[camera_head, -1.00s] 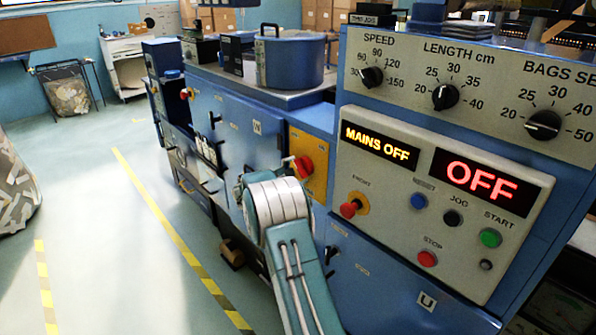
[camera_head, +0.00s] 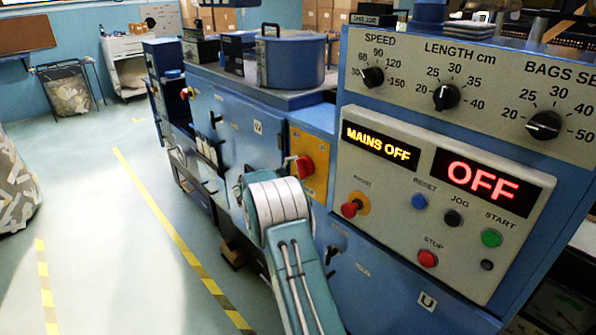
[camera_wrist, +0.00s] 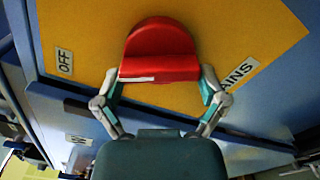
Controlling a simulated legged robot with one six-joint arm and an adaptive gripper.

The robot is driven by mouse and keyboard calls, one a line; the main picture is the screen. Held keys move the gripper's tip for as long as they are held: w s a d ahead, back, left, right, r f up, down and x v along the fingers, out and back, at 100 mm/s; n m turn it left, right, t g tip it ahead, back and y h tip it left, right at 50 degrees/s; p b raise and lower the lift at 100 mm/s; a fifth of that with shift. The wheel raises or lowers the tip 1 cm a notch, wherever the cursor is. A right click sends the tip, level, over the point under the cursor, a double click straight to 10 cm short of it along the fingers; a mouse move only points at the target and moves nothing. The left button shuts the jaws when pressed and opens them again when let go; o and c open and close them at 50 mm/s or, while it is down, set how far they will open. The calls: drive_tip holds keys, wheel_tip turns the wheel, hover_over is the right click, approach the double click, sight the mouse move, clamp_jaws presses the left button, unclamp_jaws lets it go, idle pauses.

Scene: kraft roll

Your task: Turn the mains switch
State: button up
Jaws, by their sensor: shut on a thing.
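The mains switch is a red knob (camera_head: 302,167) on a yellow plate (camera_head: 313,185) on the blue machine's side. My gripper (camera_wrist: 160,85) is shut on the knob's ridge, one finger at each end. The display (camera_head: 380,142) reads "MAINS OFF" and the larger display (camera_head: 486,182) reads "OFF".
The control panel (camera_head: 440,215) with several buttons and dials stands right of my arm. A red front knob (camera_head: 350,208) is close to my arm. A blue pot (camera_head: 292,60) stands on the machine top. The floor at left is open, with yellow striped lines.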

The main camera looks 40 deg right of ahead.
drive_tip(key=m, duration=0.7)
drive_tip(key=shift+s, duration=0.1)
drive_tip(key=m, duration=0.3)
drive_tip(key=shift+m, duration=0.4)
drive_tip(key=shift+s+m, duration=0.15)
drive_tip(key=shift+m, duration=1.75)
drive_tip(key=shift+r, duration=0.1)
drive_tip(key=o, duration=0.8)
drive_tip(key=shift+w, duration=0.2)
drive_tip(key=a, duration=0.8)
drive_tip(key=s+a, duration=0.1)
drive_tip(key=a, duration=0.2)
drive_tip(key=shift+a, duration=0.4)
